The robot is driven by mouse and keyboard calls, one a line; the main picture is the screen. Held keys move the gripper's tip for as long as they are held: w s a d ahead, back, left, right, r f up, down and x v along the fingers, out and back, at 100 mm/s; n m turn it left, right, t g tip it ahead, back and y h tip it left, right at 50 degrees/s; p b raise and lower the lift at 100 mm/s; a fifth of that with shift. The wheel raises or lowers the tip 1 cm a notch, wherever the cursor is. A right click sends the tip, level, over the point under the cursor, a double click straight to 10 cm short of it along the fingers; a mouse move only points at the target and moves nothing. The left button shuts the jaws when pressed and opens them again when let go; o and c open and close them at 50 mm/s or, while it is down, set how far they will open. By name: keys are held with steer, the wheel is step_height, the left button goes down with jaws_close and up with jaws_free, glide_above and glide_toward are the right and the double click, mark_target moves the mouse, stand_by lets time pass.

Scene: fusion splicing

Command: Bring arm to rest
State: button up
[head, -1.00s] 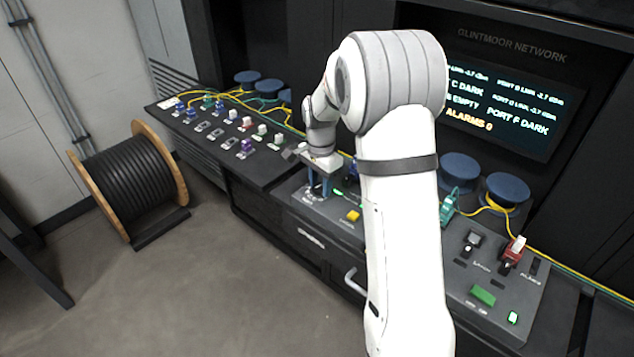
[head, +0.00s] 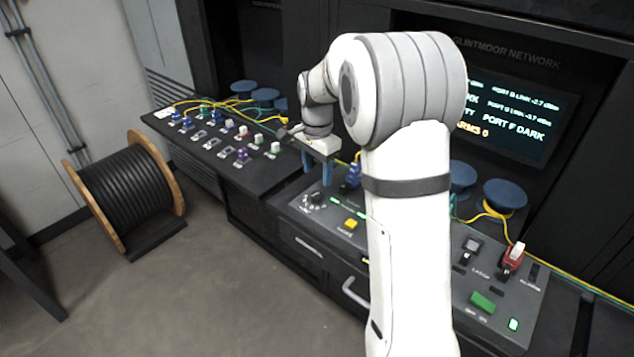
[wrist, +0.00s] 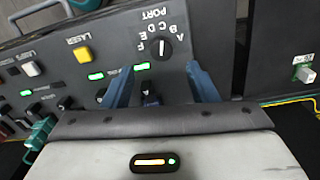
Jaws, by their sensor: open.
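My gripper (head: 318,174) is open and empty, its two blue fingers pointing down above the left end of the sloped control panel (head: 400,238). In the wrist view the fingers (wrist: 160,82) stand apart, with the black PORT knob (wrist: 160,48) beyond them and a dark connector (wrist: 150,95) partly showing between them. The knob also shows in the head view (head: 314,198), just below the fingertips. My white arm covers the middle of the panel in the head view.
A yellow button (head: 350,225) and a green button (head: 483,302) are on the panel. A blue connector (head: 352,174) stands right of the gripper. Several small connectors sit on the left bench (head: 190,150). A cable reel (head: 125,195) stands on the open floor. A screen (head: 515,115) hangs behind.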

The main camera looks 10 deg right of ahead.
steer(key=shift+r, duration=0.35)
